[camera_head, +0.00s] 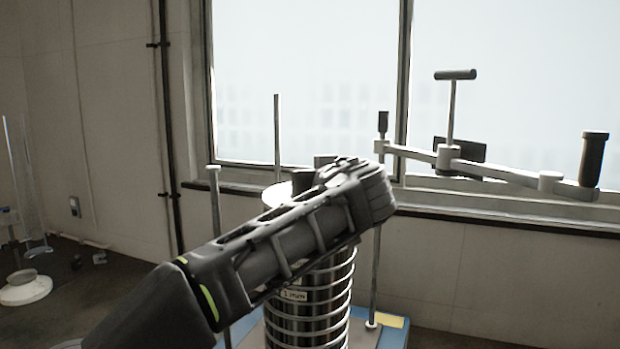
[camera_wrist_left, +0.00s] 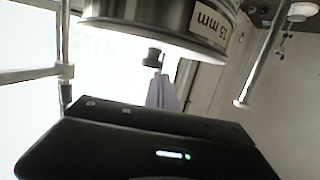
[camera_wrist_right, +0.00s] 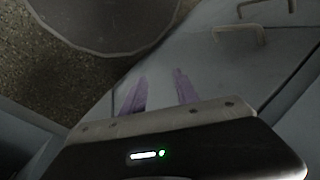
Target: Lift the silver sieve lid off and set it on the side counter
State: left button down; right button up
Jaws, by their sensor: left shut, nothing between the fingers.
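The silver sieve lid (camera_head: 273,194) sits on top of the sieve stack (camera_head: 318,318) in the head view, partly hidden by my left arm. A dark knob (camera_head: 302,180) shows at its top. In the left wrist view, which is upside down, the lid (camera_wrist_left: 130,42) lies flat against the top sieve, with its knob (camera_wrist_left: 152,57) pointing away from the stack. My left gripper (camera_wrist_left: 162,80) is shut and empty, its fingertips close to the knob; I cannot tell whether they touch it. My right gripper (camera_wrist_right: 160,82) is open and empty above a grey cabinet.
Thin upright rods (camera_head: 376,275) flank the stack on its blue base (camera_head: 392,335). A clamp bar (camera_head: 490,168) with a T-handle stands out to the right. A white dish-like base (camera_head: 25,288) is on the dark counter (camera_head: 70,315) at left.

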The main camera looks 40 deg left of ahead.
pick_arm(q)
jog(key=shift+s+a+r, duration=0.1)
jog(key=shift+s+a, duration=0.05)
jog(key=shift+a, duration=0.1)
jog(key=d, duration=0.1)
jog(key=d+b, duration=0.1)
jog(key=d, duration=0.1)
jog(key=shift+s+r, duration=0.1)
jog(key=shift+s, duration=0.2)
jog(key=f+b+v, duration=0.1)
jog(key=v, duration=0.8)
jog(key=shift+s+b, duration=0.35)
jog(key=shift+s, duration=0.15)
pick_arm(e)
jog(key=f, duration=0.2)
jog(key=shift+w+d+f, duration=0.25)
jog(key=shift+w+f, duration=0.15)
